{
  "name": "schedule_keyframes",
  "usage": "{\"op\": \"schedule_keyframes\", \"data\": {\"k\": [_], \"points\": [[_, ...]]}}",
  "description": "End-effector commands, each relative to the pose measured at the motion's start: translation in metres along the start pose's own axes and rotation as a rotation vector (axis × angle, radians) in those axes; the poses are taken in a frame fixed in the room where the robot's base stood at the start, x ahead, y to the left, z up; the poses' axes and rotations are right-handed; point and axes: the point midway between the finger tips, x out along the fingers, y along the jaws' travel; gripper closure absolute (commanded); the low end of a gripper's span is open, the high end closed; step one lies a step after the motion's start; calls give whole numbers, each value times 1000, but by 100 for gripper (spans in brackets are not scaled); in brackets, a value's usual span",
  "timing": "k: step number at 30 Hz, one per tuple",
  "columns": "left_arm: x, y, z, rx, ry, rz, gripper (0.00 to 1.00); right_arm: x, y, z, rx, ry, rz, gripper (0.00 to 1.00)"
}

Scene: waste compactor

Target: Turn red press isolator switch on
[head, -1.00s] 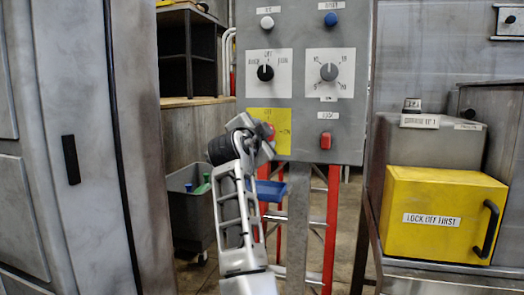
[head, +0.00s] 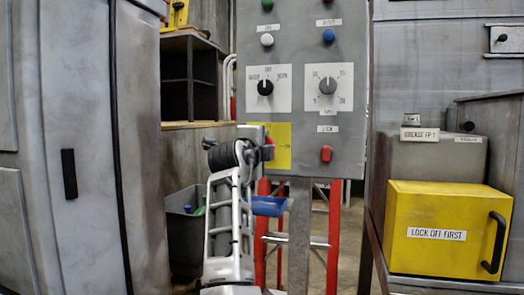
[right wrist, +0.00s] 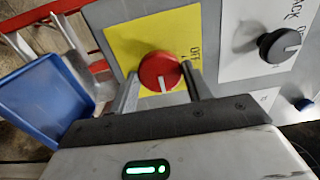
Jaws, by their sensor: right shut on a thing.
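The red isolator switch (right wrist: 160,72) is a round red knob on a yellow plate (right wrist: 125,42) in the right wrist view. Its white mark points down in that view, about a quarter turn from the OFF lettering, which lies to the right of the knob. My right gripper (right wrist: 163,79) has one finger on each side of the knob and is shut on it. In the head view my right gripper (head: 264,150) covers most of the knob in front of the yellow plate (head: 284,150). My left gripper is not in view.
A blue tray (head: 269,206) sits below. A yellow LOCK OFF FIRST box (head: 445,262) stands right, a grey cabinet (head: 70,100) left.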

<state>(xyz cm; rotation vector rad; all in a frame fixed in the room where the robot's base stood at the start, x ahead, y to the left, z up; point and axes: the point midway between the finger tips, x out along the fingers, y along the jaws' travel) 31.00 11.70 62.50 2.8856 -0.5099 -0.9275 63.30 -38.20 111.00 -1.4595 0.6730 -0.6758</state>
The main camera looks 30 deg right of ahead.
Motion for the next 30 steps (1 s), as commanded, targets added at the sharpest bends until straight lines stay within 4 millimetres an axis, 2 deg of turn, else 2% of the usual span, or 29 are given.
{"op": "schedule_keyframes", "data": {"k": [14, 15, 17, 26, 30], "points": [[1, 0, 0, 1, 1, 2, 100, 0, 3, 1, 13, -1, 7, 74], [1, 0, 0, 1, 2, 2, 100, 0, 3, 1, 13, -1, 7, 43], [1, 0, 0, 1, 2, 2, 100, 0, 2, 1, 13, -1, 6, 29], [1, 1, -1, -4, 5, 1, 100, -1, 1, 0, 12, 0, 2, 29], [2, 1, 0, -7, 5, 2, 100, -14, 1, 2, 13, -3, -1, 29]]}}
